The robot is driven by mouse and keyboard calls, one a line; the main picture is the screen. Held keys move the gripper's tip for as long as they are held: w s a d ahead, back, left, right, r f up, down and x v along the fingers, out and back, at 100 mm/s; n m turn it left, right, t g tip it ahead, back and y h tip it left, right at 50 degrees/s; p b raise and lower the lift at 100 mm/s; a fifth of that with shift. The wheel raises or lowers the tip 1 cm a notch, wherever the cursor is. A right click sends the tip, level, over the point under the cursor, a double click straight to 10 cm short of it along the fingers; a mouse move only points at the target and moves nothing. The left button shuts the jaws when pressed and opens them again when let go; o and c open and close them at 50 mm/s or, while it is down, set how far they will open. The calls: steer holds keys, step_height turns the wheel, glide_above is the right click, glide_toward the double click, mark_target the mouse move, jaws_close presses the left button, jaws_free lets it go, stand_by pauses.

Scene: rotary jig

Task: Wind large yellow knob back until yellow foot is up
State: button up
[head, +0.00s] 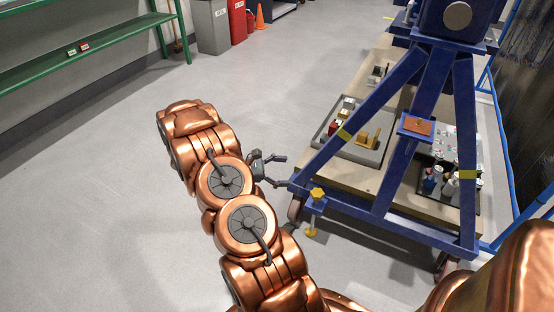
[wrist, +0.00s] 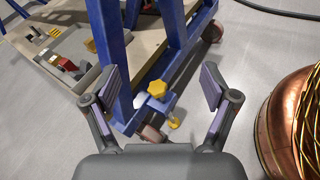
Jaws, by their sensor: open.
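The large yellow knob (head: 317,194) sits on top of a blue bracket at the near left corner of the blue stand. Below it the yellow foot (head: 311,232) hangs at floor level; I cannot tell whether it touches the floor. In the wrist view the yellow knob (wrist: 157,88) lies ahead, between my open fingers, and the yellow foot (wrist: 174,122) shows to its lower right. My gripper (wrist: 158,88) is open and empty. In the head view my gripper (head: 282,170) is to the upper left of the knob, apart from it.
The blue stand (head: 425,90) has a wooden lower shelf (head: 345,180) with a grey tray (head: 372,153) of parts. Caster wheels (head: 296,208) are under its corners. The floor left of the stand is clear. A green shelf (head: 100,42) stands at the far left.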

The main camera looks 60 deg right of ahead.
steer(key=a+r+m+y+p, duration=0.1)
steer(key=a+r+p, duration=0.1)
steer(key=r, duration=0.4)
steer(key=shift+a+r, duration=0.15)
steer(key=shift+a, duration=0.7)
